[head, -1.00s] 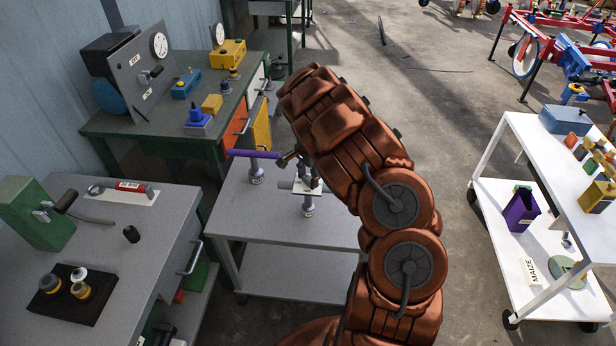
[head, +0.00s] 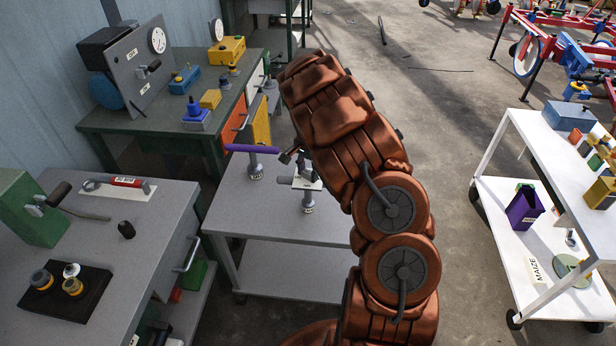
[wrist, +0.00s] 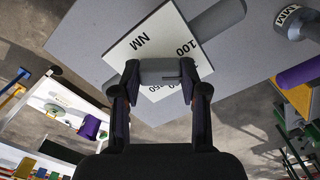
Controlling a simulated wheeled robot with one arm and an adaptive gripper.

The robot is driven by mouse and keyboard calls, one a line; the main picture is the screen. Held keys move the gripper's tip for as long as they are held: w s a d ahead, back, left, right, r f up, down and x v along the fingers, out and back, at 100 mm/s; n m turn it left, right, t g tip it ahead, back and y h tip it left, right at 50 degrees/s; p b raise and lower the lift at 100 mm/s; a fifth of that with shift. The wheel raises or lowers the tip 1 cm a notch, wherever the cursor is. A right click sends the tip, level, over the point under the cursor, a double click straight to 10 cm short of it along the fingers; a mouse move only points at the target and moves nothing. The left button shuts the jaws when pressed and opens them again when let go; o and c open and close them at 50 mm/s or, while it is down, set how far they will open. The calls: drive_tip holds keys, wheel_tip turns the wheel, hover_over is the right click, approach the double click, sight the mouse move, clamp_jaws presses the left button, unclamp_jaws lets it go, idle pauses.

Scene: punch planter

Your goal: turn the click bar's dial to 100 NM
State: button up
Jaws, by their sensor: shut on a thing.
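A white dial plate (wrist: 150,42) printed "NM" and "100" lies below my gripper in the wrist view. Another number, partly covered, shows between the fingers. My gripper (wrist: 160,80) is shut on a grey knob (wrist: 158,66) over the plate. A thin dark line marks the knob near its right end. Which number the knob points to, I cannot tell. A grey post (wrist: 218,20) sticks out beside the plate. In the head view the plate (head: 303,184) stands on a grey post on the low grey table; my arm hides most of the gripper there.
A purple bar (head: 252,149) sits on a second post just left of the plate; it also shows at the right of the wrist view (wrist: 300,72). A grey bench (head: 165,235) is at left, a green-framed bench (head: 150,122) behind, and a white cart (head: 540,285) at right.

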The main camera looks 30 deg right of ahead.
sight(308, 173)
drive_tip(key=n+b, duration=0.4)
drive_tip(key=shift+w+f, duration=0.1)
drive_tip(key=shift+f, duration=0.1)
drive_tip(key=shift+r+n+b, duration=0.15)
drive_tip(key=shift+n+b, duration=0.9)
drive_tip(key=shift+n, duration=0.35)
drive_tip(key=o, duration=1.1)
drive_tip(key=shift+o, duration=0.2)
wheel_tip(308, 173, up, 12)
